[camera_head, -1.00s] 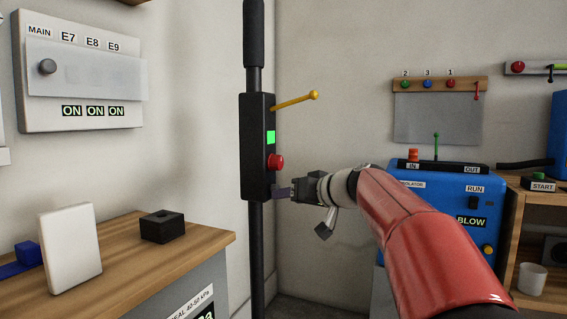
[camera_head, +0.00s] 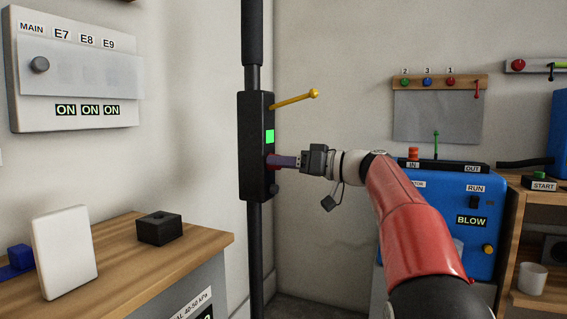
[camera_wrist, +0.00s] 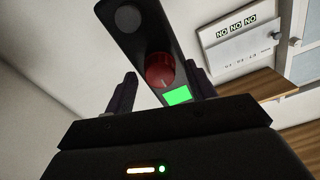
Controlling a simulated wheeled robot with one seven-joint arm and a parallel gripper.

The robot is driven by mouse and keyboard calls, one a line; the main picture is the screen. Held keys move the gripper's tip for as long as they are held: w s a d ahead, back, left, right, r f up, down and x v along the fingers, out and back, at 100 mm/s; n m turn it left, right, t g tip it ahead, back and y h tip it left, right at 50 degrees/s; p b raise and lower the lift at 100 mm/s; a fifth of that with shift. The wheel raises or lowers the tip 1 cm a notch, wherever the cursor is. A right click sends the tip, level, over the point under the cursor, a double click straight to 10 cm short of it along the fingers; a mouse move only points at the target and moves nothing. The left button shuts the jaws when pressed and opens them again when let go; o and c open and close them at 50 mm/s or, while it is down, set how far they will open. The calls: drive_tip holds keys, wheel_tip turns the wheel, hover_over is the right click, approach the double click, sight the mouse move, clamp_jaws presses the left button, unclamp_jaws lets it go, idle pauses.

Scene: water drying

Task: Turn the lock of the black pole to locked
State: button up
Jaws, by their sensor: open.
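The black pole (camera_head: 253,235) stands upright, with a black box (camera_head: 256,185) on it. The box carries a yellow lever (camera_head: 295,100) tilted up to the right, a lit green panel (camera_head: 269,136), a red knob and a small dark round part (camera_head: 274,189) below. In the head view my gripper (camera_head: 275,162) is at the red knob and hides most of it. In the wrist view the red knob (camera_wrist: 160,71) lies between and beyond the two open fingers (camera_wrist: 160,85), with the green panel (camera_wrist: 177,96) nearby. Contact with the knob cannot be told.
A wooden-topped bench (camera_head: 105,262) at left holds a white board (camera_head: 66,250) and a small black block (camera_head: 159,228). A grey panel (camera_head: 75,80) hangs on the left wall. A blue machine (camera_head: 455,215) and shelf (camera_head: 530,297) stand at right.

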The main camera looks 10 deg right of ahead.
drive_tip(key=shift+w+a, duration=0.15)
drive_tip(key=shift+a, duration=0.05)
drive_tip(key=c, duration=1)
drive_tip(key=shift+o, duration=0.2)
